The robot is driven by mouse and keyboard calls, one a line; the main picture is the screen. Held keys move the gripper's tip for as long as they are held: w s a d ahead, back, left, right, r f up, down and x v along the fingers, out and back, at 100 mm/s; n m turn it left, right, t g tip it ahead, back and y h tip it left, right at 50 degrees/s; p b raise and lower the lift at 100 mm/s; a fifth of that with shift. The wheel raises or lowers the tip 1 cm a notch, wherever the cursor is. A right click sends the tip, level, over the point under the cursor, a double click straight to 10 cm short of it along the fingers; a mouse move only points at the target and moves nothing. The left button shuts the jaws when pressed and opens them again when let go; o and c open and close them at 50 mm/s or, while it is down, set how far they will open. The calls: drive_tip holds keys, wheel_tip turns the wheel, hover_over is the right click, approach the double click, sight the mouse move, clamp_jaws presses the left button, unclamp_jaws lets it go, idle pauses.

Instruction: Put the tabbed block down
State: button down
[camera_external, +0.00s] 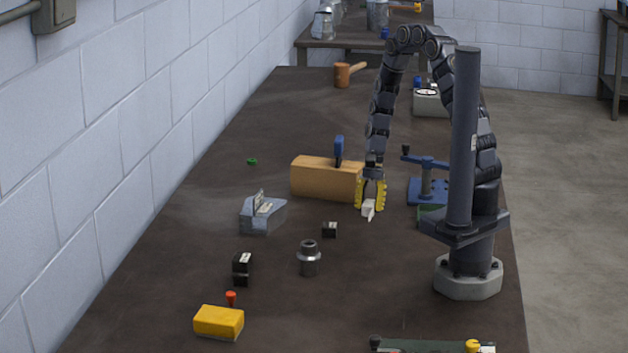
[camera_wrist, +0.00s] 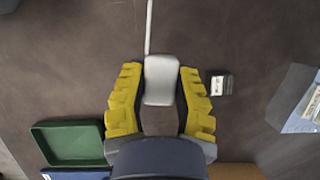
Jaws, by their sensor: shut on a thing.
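My gripper (camera_external: 370,197), with yellow ribbed fingers, points down over the middle of the bench. It also shows in the wrist view (camera_wrist: 160,75), with its fingers shut on the sides of a pale grey-white block (camera_wrist: 160,82). I take this for the tabbed block; a thin pale strip (camera_wrist: 148,27) extends from its far end. In the external view the block (camera_external: 368,209) shows low between the fingertips, close to the dark bench top. I cannot tell whether it touches the bench. The fingers hide parts of its sides.
A wooden block (camera_external: 325,180) stands just left of my gripper. A blue fixture (camera_external: 428,188) and green tray (camera_wrist: 70,142) are close by. A small black block (camera_external: 330,230), metal cylinder (camera_external: 308,260) and grey finned block (camera_external: 262,215) stand nearer the front-left. Bench right of the cylinder is clear.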

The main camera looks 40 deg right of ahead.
drive_tip(key=shift+w+r, duration=0.15)
drive_tip(key=shift+r, duration=0.3)
drive_tip(key=w+d+m+t, duration=0.3)
drive_tip(key=w+d+m, duration=0.1)
drive_tip(key=w+m, duration=0.45)
drive_tip(key=m+t, duration=0.3)
drive_tip(key=m, duration=0.5)
hover_over(362, 218)
drive_tip(key=f, duration=0.3)
drive_tip(key=d+f, duration=0.1)
drive_tip(key=f, duration=0.1)
drive_tip(key=shift+s, duration=0.35)
drive_tip(key=shift+f, duration=2.05)
drive_tip(key=shift+f, duration=0.15)
drive_tip(key=c, duration=0.9)
unclamp_jaws()
drive_tip(key=shift+o, duration=0.2)
